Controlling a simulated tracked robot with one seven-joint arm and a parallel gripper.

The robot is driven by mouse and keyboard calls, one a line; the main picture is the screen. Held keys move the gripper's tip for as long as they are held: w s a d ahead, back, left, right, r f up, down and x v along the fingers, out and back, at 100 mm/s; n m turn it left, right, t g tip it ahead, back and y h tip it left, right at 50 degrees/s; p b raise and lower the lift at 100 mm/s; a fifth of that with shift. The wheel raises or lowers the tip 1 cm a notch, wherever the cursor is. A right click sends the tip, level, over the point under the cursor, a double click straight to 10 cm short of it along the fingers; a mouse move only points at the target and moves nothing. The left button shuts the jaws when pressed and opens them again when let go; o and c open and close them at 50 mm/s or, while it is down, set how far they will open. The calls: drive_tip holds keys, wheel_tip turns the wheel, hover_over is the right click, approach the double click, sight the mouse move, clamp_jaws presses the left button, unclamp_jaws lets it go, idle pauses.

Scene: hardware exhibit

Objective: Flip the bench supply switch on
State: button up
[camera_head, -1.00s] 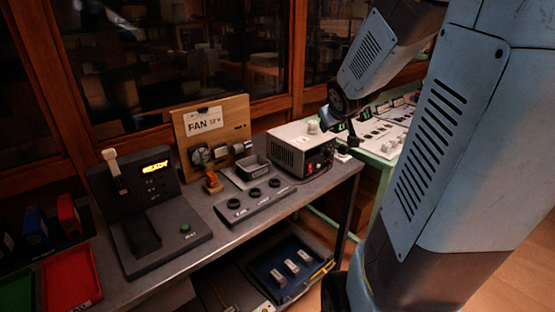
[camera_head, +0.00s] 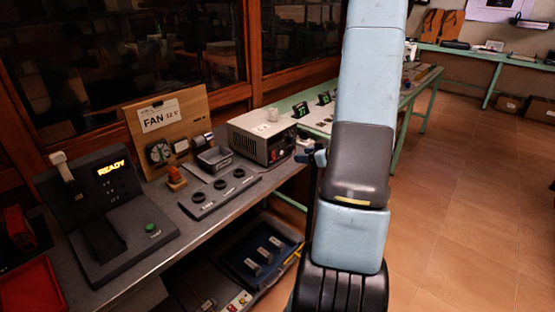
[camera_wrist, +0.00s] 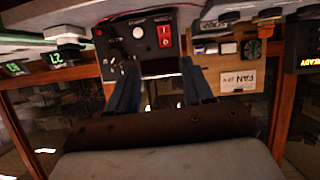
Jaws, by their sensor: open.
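The bench supply (camera_head: 256,141) is a pale metal box with a dark front panel, on the grey bench. In the wrist view the picture is upside down, and the supply's dark panel (camera_wrist: 133,40) shows ahead of my fingers. A red rocker switch (camera_wrist: 164,36) with white marks sits on it, beside a round white dial and black knobs. I cannot tell the switch's position. My gripper (camera_wrist: 158,64) is open and empty, its two dark blue fingers spread in front of the panel and apart from it. In the head view the gripper (camera_head: 315,155) is partly hidden by my arm, right of the supply.
A green table (camera_head: 322,118) with displays lies behind. The tiled floor (camera_head: 450,180) at right is clear.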

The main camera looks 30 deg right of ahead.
approach(274, 158)
drive_tip(key=shift+y, duration=0.3)
drive_tip(key=x, duration=0.7)
drive_tip(key=shift+w+d+f, duration=0.1)
drive_tip(key=shift+w+d, duration=0.1)
drive_tip(key=shift+w, duration=0.05)
